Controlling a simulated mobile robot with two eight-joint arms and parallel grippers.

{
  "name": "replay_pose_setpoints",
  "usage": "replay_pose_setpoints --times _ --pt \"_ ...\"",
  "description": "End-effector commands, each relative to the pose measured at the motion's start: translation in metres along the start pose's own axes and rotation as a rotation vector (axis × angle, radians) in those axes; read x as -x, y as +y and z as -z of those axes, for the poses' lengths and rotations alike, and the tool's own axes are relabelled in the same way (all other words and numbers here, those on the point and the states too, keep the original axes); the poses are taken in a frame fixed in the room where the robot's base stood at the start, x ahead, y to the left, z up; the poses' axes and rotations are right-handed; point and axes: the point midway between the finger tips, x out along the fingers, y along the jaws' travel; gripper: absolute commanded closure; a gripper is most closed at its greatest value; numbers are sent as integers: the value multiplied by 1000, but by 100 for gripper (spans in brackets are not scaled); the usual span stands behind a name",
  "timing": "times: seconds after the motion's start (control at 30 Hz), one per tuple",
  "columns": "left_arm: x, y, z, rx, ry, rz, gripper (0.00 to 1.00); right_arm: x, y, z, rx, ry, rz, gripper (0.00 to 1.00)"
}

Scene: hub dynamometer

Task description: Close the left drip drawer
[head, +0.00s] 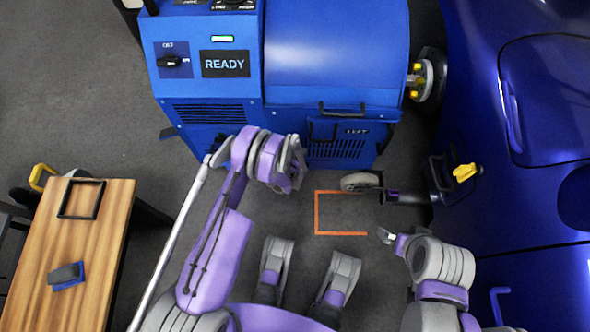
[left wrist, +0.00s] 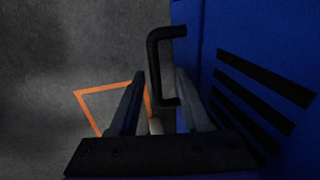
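The blue dynamometer (head: 335,50) stands at the top of the head view. I cannot tell how far the drawer stands out. My left gripper (head: 296,165) is in front of the machine, just left of that panel. In the left wrist view its fingers (left wrist: 160,105) are apart, with a black C-shaped handle (left wrist: 160,62) ahead and its lower end between them. Contact is unclear. My right gripper (head: 395,243) is low at the right, its fingers too small to read.
A blue car (head: 490,210) fills the right side. A wheel hub (head: 430,80) sits beside the machine. A wooden table (head: 75,240) is at the lower left. An orange floor outline (head: 317,212) and a small wheel (head: 361,181) lie in front of the machine.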

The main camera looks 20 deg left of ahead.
Motion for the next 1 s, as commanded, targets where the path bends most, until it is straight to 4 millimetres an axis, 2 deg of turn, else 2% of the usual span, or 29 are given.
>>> replay_pose_setpoints --times 0.23,0.33,0.8,1.0 --pt "1 1 1 -1 1 -3 53 0 0 0 0 0 0 0" --pt "7 1 1 -1 1 -3 53 2 0 0 0 0 0 0" --pt "93 1 1 -1 1 -2 53 20 0 4 0 1 0 0" --pt "108 1 0 -1 0 -2 53 23 0 4 0 1 0 0"
